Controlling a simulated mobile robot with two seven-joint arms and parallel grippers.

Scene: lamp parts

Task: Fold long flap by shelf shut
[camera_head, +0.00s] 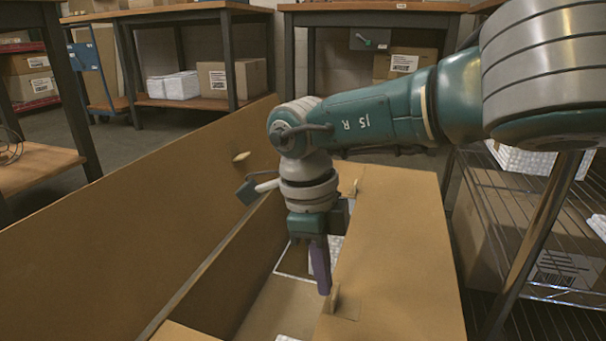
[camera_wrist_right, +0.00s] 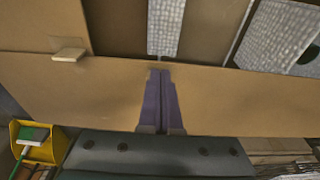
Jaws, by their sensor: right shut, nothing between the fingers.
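The long flap by the shelf (camera_head: 395,250) is the broad brown panel on the right side of the open cardboard box, beside the wire shelf. I cannot tell its exact tilt. My right gripper (camera_head: 322,280) points down with its purple fingers shut and empty, at the flap's left edge close to a small tan tab (camera_head: 332,298). In the right wrist view the closed fingers (camera_wrist_right: 160,75) lie over a brown cardboard panel (camera_wrist_right: 225,95); contact is unclear. The opposite long flap (camera_head: 150,210) stands open, leaning outward on the left. My left gripper is not in view.
White textured packing pieces (camera_head: 298,258) lie inside the box. The wire shelf (camera_head: 525,235) stands close on the right. Workbenches (camera_head: 190,15) line the back. A yellow dustpan (camera_wrist_right: 40,145) shows in the wrist view.

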